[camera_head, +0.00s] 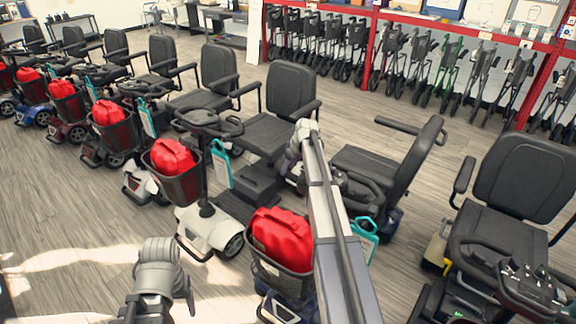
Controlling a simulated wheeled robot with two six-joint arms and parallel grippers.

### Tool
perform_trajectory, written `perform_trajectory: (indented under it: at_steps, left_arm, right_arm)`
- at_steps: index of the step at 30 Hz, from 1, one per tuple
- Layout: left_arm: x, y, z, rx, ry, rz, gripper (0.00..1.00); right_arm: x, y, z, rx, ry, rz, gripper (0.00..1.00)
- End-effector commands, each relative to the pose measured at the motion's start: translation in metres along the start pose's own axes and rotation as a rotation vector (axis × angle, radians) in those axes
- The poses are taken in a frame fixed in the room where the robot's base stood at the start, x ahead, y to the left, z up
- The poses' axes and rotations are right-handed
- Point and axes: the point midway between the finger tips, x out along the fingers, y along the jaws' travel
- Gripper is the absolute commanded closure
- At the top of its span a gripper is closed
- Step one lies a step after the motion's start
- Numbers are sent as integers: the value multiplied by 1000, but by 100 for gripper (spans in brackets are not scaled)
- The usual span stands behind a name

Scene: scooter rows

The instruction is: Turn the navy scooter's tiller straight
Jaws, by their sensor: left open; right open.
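The navy scooter (390,224) stands at bottom centre, its dark blue body showing low beside its seat and under its front basket. A red bag (281,238) fills that basket (288,279). Its black tiller handlebar (366,196) shows just right of my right arm, which covers the rest of the tiller, so its exact angle cannot be told. A teal tag (364,243) hangs below the handlebar. My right arm rises across the scooter, bent at a joint above it. My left arm's grey joint shows at lower left. Neither gripper's fingers can be seen.
A white scooter (193,222) with a red-bagged basket stands close on the left, more scooters beyond it. A yellow-trimmed scooter (437,251) stands on the right, its tiller (531,290) at the lower right. Walkers (448,66) line a red rack behind. Floor is open at lower left.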

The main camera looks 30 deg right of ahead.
Motion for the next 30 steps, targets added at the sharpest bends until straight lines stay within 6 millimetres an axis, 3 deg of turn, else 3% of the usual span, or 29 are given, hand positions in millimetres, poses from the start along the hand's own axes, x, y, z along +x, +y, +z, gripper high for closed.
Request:
perform_trajectory:
  at_steps: [1,7,25,28,30]
  left_arm:
    - [-14,-1,1,0,0,0,32]
    - [-33,-3,2,0,0,0,32]
    - [-33,-3,2,0,0,0,32]
    - [-33,-3,2,0,0,0,32]
    - [-33,-3,2,0,0,0,32]
  right_arm:
    - [-15,0,-2,0,0,0,32]
    - [-35,-1,-1,-1,0,-1,32]
    - [-36,-2,0,-2,-1,-2,32]
    - [-36,-23,0,-5,-12,-12,32]
    - [-36,-55,0,-9,-32,-24,32]
